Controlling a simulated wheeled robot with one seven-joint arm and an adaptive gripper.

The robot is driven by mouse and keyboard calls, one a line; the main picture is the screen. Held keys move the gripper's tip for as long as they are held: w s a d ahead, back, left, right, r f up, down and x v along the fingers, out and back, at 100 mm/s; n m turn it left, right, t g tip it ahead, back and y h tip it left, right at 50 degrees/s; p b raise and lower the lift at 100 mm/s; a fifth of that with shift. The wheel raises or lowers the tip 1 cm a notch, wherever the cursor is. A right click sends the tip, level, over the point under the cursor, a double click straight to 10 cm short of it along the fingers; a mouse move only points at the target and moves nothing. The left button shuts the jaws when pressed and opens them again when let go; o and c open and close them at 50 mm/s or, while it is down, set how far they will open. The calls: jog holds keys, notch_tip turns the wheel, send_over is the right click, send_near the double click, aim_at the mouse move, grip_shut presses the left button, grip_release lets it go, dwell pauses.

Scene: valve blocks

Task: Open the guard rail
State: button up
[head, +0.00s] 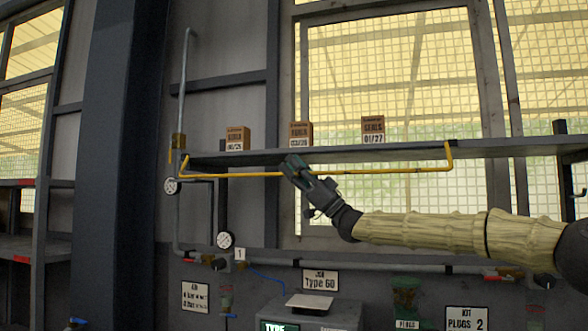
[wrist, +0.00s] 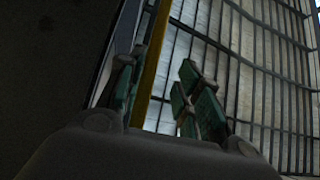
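The yellow guard rail (head: 235,176) is a thin bar along the front of the upper shelf (head: 350,153), with bent-up ends at left and right. My gripper (head: 288,167) is at the rail, left of its middle, with my arm reaching in from the right. In the wrist view the rail (wrist: 152,62) runs between the green-padded fingers of my gripper (wrist: 160,88). The fingers are apart, with a visible gap between the rail and the right finger. The rail looks nearer to the left finger; I cannot tell whether it touches.
Several small cardboard boxes stand on the shelf, at left (head: 237,138), middle (head: 301,134) and right (head: 373,130). A vertical pipe (head: 183,80) and gauges (head: 225,240) are at the left. A grey case (head: 312,312) and a plugs container (head: 405,293) stand below.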

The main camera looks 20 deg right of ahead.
jog(key=shift+f, duration=0.1)
jog(key=v, duration=1.2)
